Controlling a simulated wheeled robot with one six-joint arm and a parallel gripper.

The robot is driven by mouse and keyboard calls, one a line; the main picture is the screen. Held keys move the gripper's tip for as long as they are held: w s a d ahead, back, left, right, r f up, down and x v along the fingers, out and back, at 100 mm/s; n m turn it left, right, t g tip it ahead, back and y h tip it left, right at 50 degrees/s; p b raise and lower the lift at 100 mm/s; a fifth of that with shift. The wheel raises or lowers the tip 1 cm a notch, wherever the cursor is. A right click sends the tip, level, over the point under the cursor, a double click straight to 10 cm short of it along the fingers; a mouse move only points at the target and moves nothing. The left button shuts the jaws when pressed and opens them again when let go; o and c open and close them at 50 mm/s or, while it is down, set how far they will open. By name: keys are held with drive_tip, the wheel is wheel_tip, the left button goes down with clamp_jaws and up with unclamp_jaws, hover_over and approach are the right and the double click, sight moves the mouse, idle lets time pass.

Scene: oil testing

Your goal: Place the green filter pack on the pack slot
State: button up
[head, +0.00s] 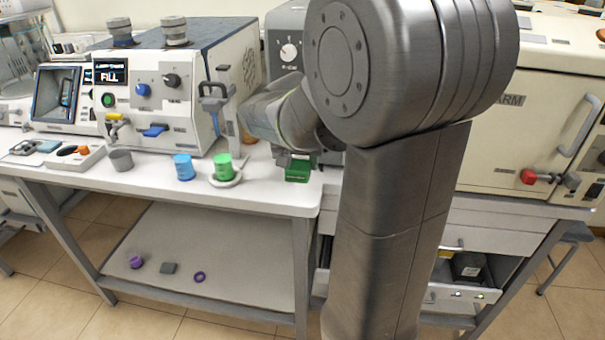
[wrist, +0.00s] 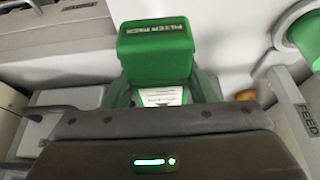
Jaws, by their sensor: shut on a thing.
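The green filter pack (wrist: 155,52) is a dark green block with "FILTER PACK" lettering on top, ahead of the dark body of my gripper in the wrist view. My gripper (head: 291,157) is shut on it. In the head view the pack (head: 298,172) shows below my wrist, near the bench's front edge. I cannot tell whether its underside touches anything. Below it in the wrist view are green sloping parts and a white printed label (wrist: 160,97). I cannot tell what they belong to. I cannot make out the pack slot clearly.
A blue cup (head: 184,167), a green cup (head: 224,166) on a white dish, and a grey cup (head: 121,160) stand left of my gripper. The cream machine with the "FILL" display (head: 155,100) stands behind them. My arm hides the bench's right part.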

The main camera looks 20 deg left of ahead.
sight(299, 188)
wheel_tip(299, 188, down, 4)
drive_tip(key=shift+w+f, duration=0.15)
drive_tip(key=shift+f, duration=0.4)
drive_tip(key=shift+f+b, duration=0.3)
drive_tip(key=shift+b, duration=0.15)
drive_tip(key=o, duration=1.1)
drive_tip(key=shift+s+a+f, duration=0.1)
drive_tip(key=shift+s, duration=0.1)
drive_tip(key=shift+c, duration=0.2)
